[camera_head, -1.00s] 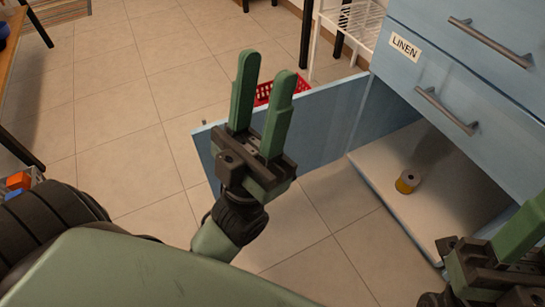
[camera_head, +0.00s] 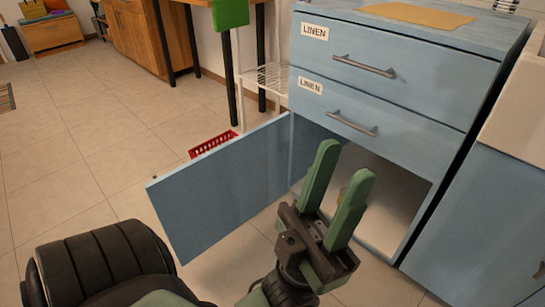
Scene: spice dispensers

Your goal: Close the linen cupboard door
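The linen cupboard (camera_head: 415,110) is light blue, with two drawers labelled LINEN above an open compartment. Its door (camera_head: 222,188) stands wide open, swung out to the left from the compartment's left edge. My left gripper (camera_head: 345,164) is open and empty, its two green fingers pointing up and apart. In the picture it lies in front of the compartment opening, to the right of the door, with a visible gap between them. The gripper hides part of the compartment and most of a small yellowish thing inside. My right gripper is not in view.
A red basket (camera_head: 212,144) and a white wire rack (camera_head: 270,78) stand behind the door. A blue cabinet (camera_head: 480,225) adjoins on the right. Tiled floor (camera_head: 85,165) left of the door is clear.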

